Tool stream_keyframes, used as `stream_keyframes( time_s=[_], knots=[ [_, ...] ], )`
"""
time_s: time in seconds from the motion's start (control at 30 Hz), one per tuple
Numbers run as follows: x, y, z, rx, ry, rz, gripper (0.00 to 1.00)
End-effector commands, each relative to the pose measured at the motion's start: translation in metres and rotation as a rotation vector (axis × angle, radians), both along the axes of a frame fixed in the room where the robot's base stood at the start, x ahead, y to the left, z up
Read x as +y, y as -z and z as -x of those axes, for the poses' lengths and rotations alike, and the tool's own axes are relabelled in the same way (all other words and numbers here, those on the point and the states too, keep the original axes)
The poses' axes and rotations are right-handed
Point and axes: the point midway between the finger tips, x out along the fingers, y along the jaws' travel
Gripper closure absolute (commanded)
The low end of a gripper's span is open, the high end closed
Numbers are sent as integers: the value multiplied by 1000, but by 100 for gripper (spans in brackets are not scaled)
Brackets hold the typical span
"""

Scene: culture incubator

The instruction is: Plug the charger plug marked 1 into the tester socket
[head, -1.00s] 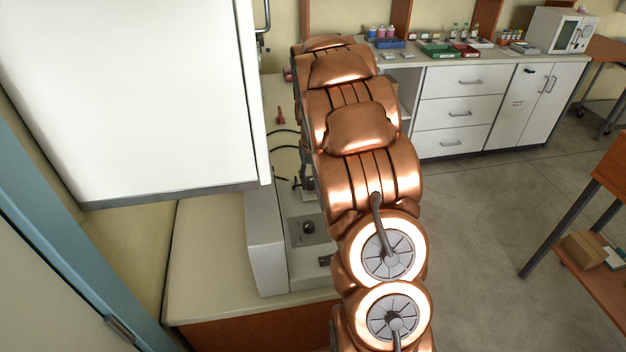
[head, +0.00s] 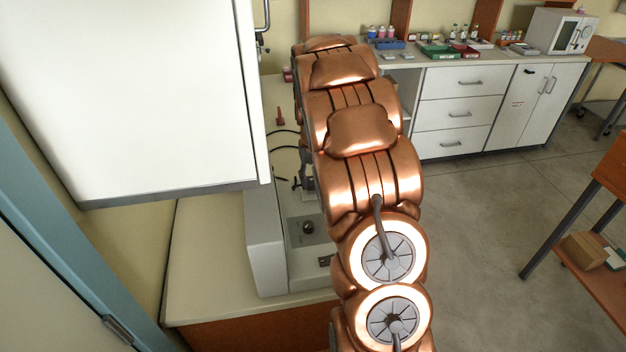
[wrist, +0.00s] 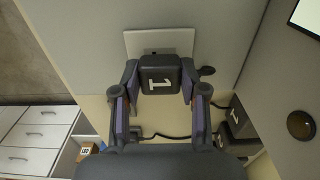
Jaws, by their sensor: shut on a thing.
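My gripper (wrist: 160,80) is shut on a black charger plug (wrist: 160,86) with a white 1 on its face, seen between the two fingers in the wrist view. Just beyond the plug is a pale plate (wrist: 178,38) on a grey surface, probably the tester socket. A dark opening shows at the plug's upper edge. I cannot tell whether the plug touches the plate or sits in it, since its far side is hidden. In the head view my arm hides the held plug.
Other dark plugs (wrist: 238,122) and a black cable (wrist: 168,137) lie at the right and below in the wrist view. In the head view a grey-white device (head: 265,245) stands on the bench (head: 205,250). A large white cabinet (head: 130,95) hangs close at the left.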

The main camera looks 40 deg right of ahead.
Motion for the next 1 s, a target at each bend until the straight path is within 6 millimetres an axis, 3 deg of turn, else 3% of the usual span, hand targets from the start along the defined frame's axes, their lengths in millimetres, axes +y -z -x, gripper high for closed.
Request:
stream_keyframes(
  time_s=[0.77, 0.8, 1.0],
  knots=[
    [0, 11, 0, 0, 0, -1, 100],
    [0, 11, 0, 0, 0, -1, 55],
    [0, 10, 0, 0, 0, 0, 35]
  ],
)
